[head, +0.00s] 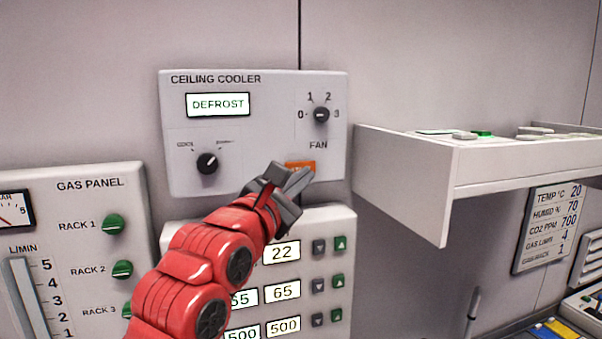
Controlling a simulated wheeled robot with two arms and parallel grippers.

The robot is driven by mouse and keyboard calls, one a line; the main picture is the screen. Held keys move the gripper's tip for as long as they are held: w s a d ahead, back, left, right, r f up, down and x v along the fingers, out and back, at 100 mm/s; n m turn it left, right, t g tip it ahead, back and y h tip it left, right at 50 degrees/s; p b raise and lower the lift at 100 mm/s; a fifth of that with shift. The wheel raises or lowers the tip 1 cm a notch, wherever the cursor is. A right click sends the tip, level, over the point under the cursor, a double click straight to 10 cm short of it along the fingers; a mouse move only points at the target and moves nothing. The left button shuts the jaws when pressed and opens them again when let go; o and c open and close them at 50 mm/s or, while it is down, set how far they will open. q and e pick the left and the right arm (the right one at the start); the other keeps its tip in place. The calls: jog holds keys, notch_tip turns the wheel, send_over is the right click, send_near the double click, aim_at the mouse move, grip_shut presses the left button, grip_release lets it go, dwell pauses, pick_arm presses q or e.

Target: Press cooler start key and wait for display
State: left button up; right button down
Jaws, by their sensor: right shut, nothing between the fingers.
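The ceiling cooler panel (270,85) is a light grey box on the wall. Its display (218,104) reads DEFROST in green. An orange key (303,166) sits at the panel's lower right, its label and lower part covered by my gripper. My left gripper is out of view.
The gas panel (85,183) with green knobs stands at left. A panel of number displays (343,225) is below the cooler, partly behind my right arm. A white shelf (405,173) juts out at right. A readings board (547,228) hangs beyond it.

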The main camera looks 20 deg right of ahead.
jog(key=shift+s, duration=0.15)
jog(key=shift+s+b, duration=1.35)
jog(key=shift+s, duration=1.1)
jog(key=shift+d, duration=0.1)
